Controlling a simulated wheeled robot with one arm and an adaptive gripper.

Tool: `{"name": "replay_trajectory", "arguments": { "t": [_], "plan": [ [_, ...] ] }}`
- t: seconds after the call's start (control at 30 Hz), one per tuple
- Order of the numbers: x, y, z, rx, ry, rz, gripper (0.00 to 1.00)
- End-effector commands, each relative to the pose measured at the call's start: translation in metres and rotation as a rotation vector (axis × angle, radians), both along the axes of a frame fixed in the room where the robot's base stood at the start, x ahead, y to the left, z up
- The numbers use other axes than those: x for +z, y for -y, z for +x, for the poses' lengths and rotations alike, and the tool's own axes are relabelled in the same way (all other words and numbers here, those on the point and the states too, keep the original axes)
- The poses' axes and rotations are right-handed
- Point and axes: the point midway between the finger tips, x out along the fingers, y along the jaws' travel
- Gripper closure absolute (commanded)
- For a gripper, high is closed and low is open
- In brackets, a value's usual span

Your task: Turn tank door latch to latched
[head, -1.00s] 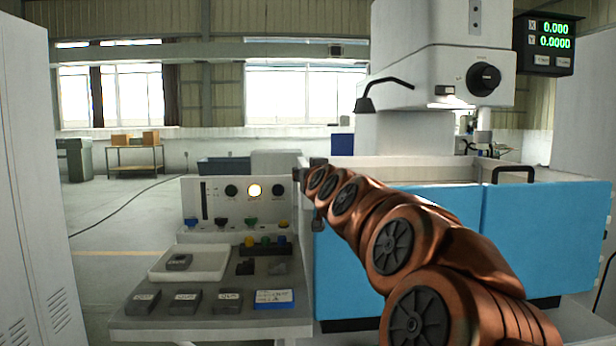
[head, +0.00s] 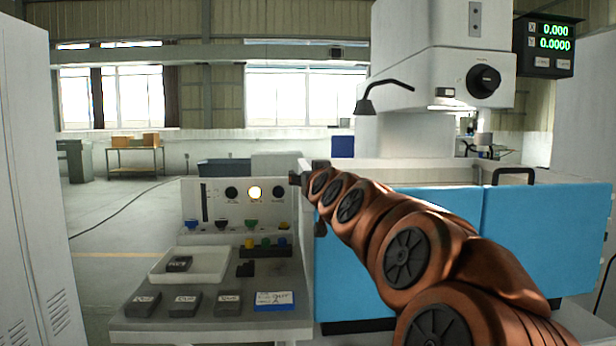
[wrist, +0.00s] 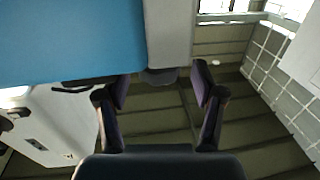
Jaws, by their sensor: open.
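The blue tank door (head: 400,260) forms the front of the machine tank. It also shows in the wrist view (wrist: 70,40), beside a pale grey upright (wrist: 168,35). A dark grey rounded piece (wrist: 160,76), which looks like the latch, sticks out at the lower end of that upright. My gripper (wrist: 160,88) is open, with one dark finger on each side of this piece. I cannot tell whether either finger touches it. In the head view my copper-coloured arm reaches to the tank's left front corner and largely hides the latch area. The latch's angle cannot be told.
A grey bench (head: 150,325) with a white tray (head: 210,277), dark blocks and a blue label stands left of the tank. Its control panel (head: 215,195) has a lit yellow lamp. A black handle (head: 514,171) sits on the tank's right part. Open floor lies at left.

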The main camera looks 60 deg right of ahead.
Motion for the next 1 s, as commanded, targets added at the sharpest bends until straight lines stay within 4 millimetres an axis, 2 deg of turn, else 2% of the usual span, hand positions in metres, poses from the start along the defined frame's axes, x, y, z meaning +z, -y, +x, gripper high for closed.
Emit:
{"name": "replay_trajectory", "arguments": {
  "t": [0.2,0.43,1.0],
  "plan": [
    [0.001,-0.019,-0.021,-0.001,0.003,-0.001,0.32],
    [0.000,-0.034,-0.036,-0.001,0.000,0.000,0.32],
    [0.000,-0.039,-0.041,0.000,0.000,0.000,0.32]
  ]
}}
